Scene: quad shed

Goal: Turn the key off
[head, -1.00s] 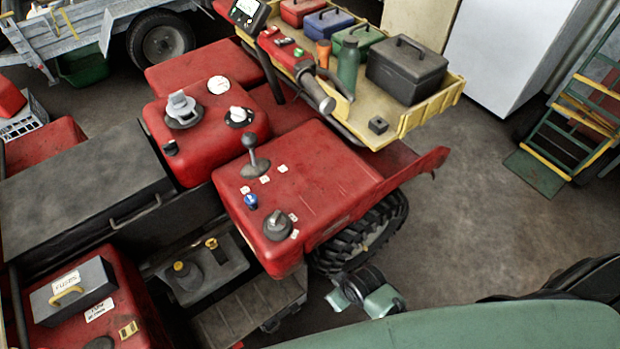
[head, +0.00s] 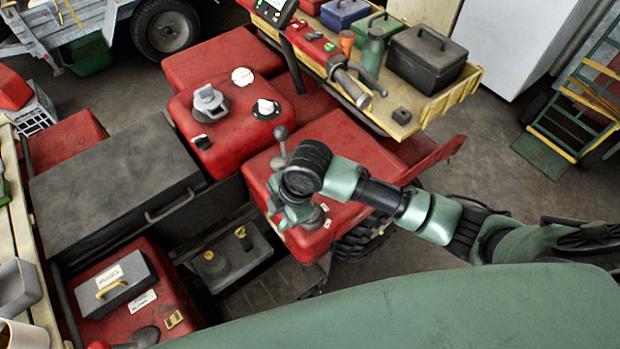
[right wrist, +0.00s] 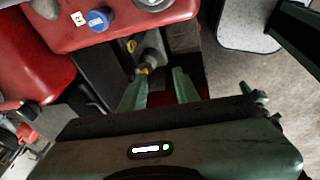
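A small blue-topped piece (right wrist: 98,19) stands on the red body of the quad (right wrist: 130,28) in the right wrist view. It may be the key, but I cannot make out its shape. A white label (right wrist: 77,19) is beside it. A grey round knob is at the top edge there. In the head view my right gripper (head: 287,216) hangs over the left edge of the red panel and hides the blue piece's spot. In the right wrist view my right gripper (right wrist: 160,85) has its fingers apart with nothing between them. My left gripper is not in view.
A dark lever (head: 281,140) rises from the panel close to my right arm. A grey knob (head: 313,218) is beside the gripper. The handlebar (head: 350,85) and yellow rack (head: 440,97) with boxes lie behind.

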